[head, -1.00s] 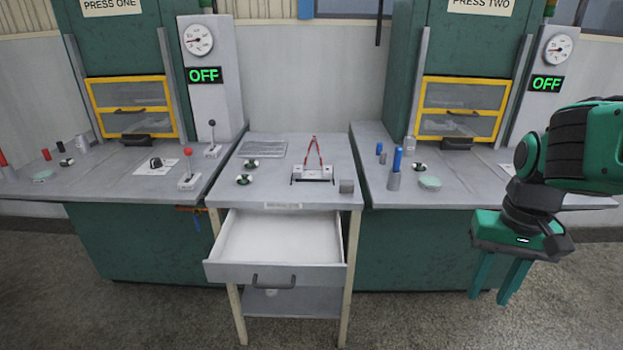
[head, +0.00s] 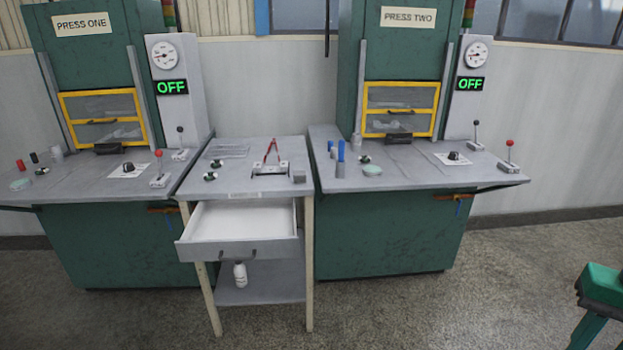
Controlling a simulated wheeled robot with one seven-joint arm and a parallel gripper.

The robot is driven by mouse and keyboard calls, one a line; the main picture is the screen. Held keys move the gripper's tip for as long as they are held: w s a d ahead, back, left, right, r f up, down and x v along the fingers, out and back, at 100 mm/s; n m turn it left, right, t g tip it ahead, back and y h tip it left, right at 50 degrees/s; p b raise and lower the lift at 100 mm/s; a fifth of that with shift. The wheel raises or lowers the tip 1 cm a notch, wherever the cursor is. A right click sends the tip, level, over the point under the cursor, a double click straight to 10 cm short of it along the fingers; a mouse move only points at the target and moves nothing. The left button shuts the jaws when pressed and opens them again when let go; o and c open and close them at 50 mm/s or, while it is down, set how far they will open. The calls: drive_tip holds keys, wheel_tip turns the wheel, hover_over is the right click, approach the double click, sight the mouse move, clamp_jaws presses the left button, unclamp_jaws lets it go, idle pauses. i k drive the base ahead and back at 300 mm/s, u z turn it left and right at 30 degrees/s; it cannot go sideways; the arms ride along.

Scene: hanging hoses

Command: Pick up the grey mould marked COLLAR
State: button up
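No COLLAR marking is legible, so I cannot tell for sure which thing is the mould. On the middle table (head: 230,186), a pale grey block with raised red handles (head: 271,160) stands at the back right. A small plain grey block (head: 299,177) sits at the table's right front corner.
The middle table's drawer (head: 238,250) is pulled out, empty-looking, with a white bottle (head: 240,274) on the shelf below. PRESS ONE (head: 90,80) and PRESS TWO (head: 400,70) flank the table, both reading OFF. The floor in front is clear.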

sight(258, 169)
drive_tip(key=u, duration=0.1)
drive_tip(key=k, duration=0.2)
drive_tip(key=z, duration=0.75)
drive_tip(key=i, duration=1.25)
drive_tip(key=u, duration=0.3)
drive_tip(key=i, duration=1.05)
drive_tip(key=u, duration=1.2)
drive_tip(key=i, duration=0.75)
drive_tip(key=u, duration=0.5)
